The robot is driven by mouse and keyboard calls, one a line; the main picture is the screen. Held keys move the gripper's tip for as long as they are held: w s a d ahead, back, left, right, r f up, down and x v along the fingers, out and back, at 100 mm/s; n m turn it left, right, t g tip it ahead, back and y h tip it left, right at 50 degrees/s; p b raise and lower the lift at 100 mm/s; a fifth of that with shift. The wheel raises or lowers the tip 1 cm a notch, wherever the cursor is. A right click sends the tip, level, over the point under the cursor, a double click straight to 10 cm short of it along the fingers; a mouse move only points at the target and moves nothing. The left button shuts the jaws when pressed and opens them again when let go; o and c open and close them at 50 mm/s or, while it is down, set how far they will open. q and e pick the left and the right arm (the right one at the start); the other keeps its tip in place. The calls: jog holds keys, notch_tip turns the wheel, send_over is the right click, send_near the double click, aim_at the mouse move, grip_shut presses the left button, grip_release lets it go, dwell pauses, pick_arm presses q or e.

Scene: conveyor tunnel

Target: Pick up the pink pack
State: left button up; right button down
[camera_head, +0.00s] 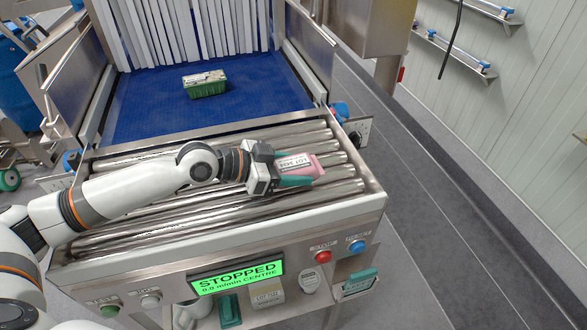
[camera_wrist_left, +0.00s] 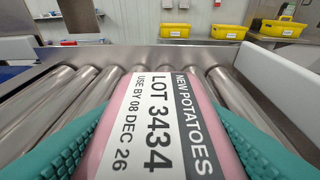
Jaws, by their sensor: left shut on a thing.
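The pink pack (camera_head: 312,163) is at the right part of the metal rollers in the head view. It carries a white label, which reads NEW POTATOES, LOT 3434, USE BY 08 DEC 26 in the left wrist view, where the pack (camera_wrist_left: 207,120) fills the middle. My left gripper (camera_head: 296,168) is shut on the pack, with a teal finger on each side of it. The pack is at or just above the rollers; I cannot tell whether it touches them. My right gripper is not in view.
A green pack (camera_head: 206,87) sits on the blue belt (camera_head: 150,105) before the white strip curtain (camera_head: 160,30). Side walls flank the belt. The front panel has a green STOPPED display (camera_head: 237,279) and a red button (camera_head: 323,257). Yellow bins (camera_wrist_left: 282,28) stand beyond.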

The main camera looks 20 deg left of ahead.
aim_at(294, 164)
pick_arm(q)
jog(key=shift+r, duration=0.1)
jog(key=shift+c, duration=0.4)
notch_tip(294, 164, up, 10)
jog(key=shift+f+b, duration=0.1)
jog(key=shift+b, duration=0.45)
jog(key=o, duration=0.4)
jog(key=c, duration=0.6)
jog(key=shift+c, duration=0.2)
